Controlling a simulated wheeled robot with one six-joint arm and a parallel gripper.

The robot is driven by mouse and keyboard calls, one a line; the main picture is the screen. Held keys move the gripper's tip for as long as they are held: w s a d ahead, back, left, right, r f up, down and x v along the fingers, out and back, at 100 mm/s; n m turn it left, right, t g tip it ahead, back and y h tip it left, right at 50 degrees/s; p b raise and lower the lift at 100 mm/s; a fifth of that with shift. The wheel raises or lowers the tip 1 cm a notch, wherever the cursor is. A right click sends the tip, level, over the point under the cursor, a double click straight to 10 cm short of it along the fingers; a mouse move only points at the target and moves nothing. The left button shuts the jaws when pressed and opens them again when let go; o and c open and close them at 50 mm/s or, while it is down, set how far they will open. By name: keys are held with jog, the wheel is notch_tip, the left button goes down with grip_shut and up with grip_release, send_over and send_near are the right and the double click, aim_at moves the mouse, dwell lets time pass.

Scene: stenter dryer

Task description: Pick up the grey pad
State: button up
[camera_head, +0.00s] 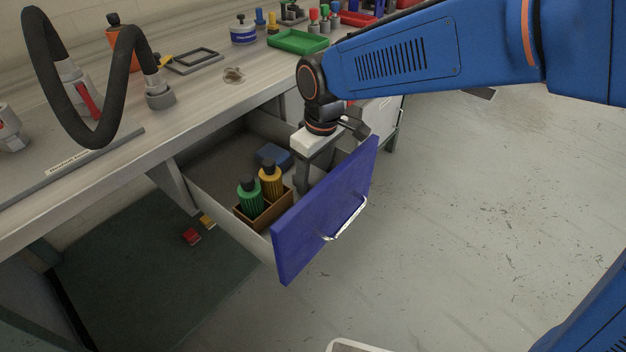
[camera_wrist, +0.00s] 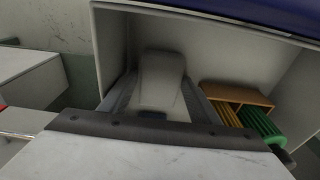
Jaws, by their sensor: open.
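The grey pad (camera_wrist: 162,78) lies on the floor of the open drawer, near a corner, in the wrist view. My gripper (camera_head: 305,178) reaches down into the drawer, close behind the blue drawer front. It is open, and in the wrist view its two dark fingers stand on either side of the pad. I cannot tell whether they touch it. In the head view I cannot make out the pad; my gripper and the drawer front block that spot.
The drawer front (camera_head: 327,212) stands pulled out under the workbench (camera_head: 190,95). A wooden box (camera_head: 262,212) holds a green bottle (camera_head: 250,198) and a yellow bottle (camera_head: 270,181) beside my gripper. A blue block (camera_head: 273,155) lies further back.

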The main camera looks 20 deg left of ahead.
jog(key=shift+f, duration=0.25)
dwell(0.5)
jog(key=c, duration=0.8)
